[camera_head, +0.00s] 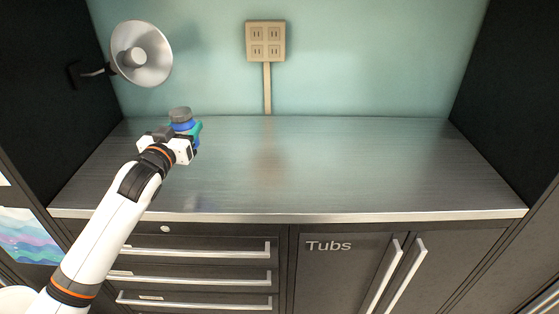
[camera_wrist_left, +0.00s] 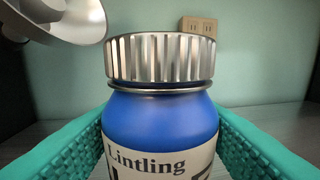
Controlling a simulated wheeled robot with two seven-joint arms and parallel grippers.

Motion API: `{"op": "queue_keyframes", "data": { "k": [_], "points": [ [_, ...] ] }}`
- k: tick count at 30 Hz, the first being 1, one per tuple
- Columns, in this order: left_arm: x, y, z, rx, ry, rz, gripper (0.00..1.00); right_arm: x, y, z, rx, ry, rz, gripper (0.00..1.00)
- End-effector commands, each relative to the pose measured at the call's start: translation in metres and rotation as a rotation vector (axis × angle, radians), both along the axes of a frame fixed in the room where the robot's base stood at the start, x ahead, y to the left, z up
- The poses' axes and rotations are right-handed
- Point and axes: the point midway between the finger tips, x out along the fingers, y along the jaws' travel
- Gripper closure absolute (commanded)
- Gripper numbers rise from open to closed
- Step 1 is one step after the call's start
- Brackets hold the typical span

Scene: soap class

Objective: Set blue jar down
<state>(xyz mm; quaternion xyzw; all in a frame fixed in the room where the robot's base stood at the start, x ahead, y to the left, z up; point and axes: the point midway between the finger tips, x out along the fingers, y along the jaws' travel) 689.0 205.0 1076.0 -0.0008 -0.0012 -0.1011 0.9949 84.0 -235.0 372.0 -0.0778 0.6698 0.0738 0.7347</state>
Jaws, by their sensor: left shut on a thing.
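A blue jar (camera_wrist_left: 160,118) with a ribbed silver lid and a cream label reading "Lintling" fills the middle of the left wrist view. It stands upright between the teal textured finger pads of my left gripper (camera_head: 191,134), which is shut on it. In the head view the jar's grey lid (camera_head: 180,114) and blue shoulder show above the gripper, over the left part of the metal counter (camera_head: 330,165). The jar's base is hidden, so I cannot tell whether it touches the counter. My right gripper is not in view.
A metal lamp (camera_head: 142,55) is mounted at the back left, close to the jar. A beige socket plate (camera_head: 265,42) is on the teal wall. The middle and right of the counter are clear. Drawers and a cupboard marked "Tubs" (camera_head: 328,246) are below.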

Motion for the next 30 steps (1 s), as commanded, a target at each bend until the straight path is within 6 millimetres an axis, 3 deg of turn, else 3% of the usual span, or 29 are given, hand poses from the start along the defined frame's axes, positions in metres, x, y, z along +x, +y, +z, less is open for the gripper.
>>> {"op": "queue_keyframes", "data": {
  "k": [5,13,20,26,30],
  "points": [
    [0.003,0.002,-0.001,0.0,0.0,0.002,0.75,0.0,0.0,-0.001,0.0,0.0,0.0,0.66],
    [0.002,0.002,-0.048,0.0,0.003,0.001,0.75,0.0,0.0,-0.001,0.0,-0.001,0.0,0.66],
    [0.002,0.002,-0.067,-0.001,0.0,0.001,0.75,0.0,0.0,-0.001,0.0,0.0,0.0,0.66],
    [0.002,0.002,-0.095,-0.002,0.002,0.001,0.75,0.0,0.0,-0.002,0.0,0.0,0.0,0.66],
    [0.002,0.002,-0.098,0.0,-0.002,0.001,0.75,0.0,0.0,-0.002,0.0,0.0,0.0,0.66]
  ]
}}
